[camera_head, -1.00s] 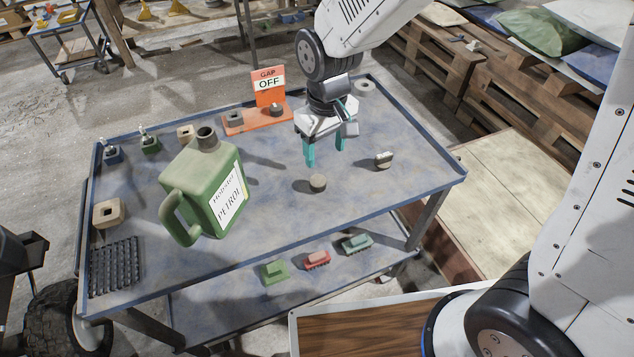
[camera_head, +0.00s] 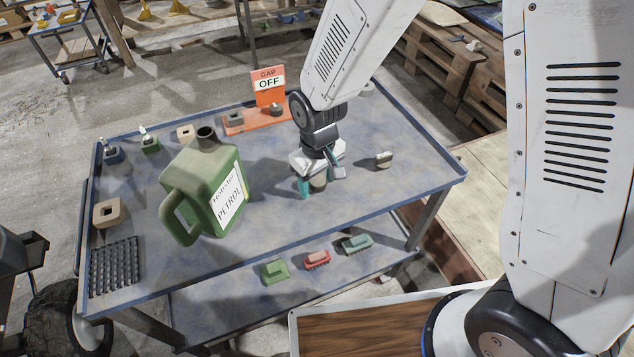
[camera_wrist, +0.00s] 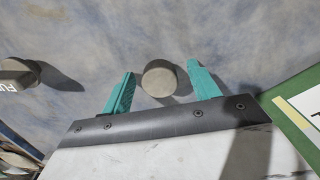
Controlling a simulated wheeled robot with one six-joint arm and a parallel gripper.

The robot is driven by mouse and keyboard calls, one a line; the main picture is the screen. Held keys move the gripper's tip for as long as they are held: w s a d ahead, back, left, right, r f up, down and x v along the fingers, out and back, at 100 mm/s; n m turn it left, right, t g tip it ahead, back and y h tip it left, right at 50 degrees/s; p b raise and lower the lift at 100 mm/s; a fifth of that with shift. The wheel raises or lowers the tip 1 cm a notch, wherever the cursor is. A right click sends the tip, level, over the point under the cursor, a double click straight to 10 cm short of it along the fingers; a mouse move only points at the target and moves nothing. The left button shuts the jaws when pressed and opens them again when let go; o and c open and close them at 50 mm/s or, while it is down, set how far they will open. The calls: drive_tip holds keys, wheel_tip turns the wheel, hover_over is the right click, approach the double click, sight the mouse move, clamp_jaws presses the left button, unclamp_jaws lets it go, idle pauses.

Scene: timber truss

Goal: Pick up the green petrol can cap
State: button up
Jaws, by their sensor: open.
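The petrol can cap (camera_head: 318,184) is a small round, dull grey-green piece lying on the blue-grey cart top. In the wrist view the cap (camera_wrist: 159,78) lies between the two teal fingertips of my gripper (camera_wrist: 161,70), with a gap visible on each side. My gripper (camera_head: 317,186) is open and low over the cap, pointing down; it partly hides the cap in the head view. The green petrol can (camera_head: 207,180) stands left of the gripper with its spout uncovered. Its edge shows at the right of the wrist view (camera_wrist: 298,110).
A small knob-like piece (camera_head: 384,159) lies right of the gripper. An orange stand reading GAP OFF (camera_head: 268,92) is behind. Wooden blocks, small coloured pieces and a black ribbed mat (camera_head: 115,266) sit at the left. A raised rim edges the cart (camera_head: 270,262).

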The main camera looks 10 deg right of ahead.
drive_tip(key=c, duration=1.1)
drive_tip(key=shift+r, duration=0.1)
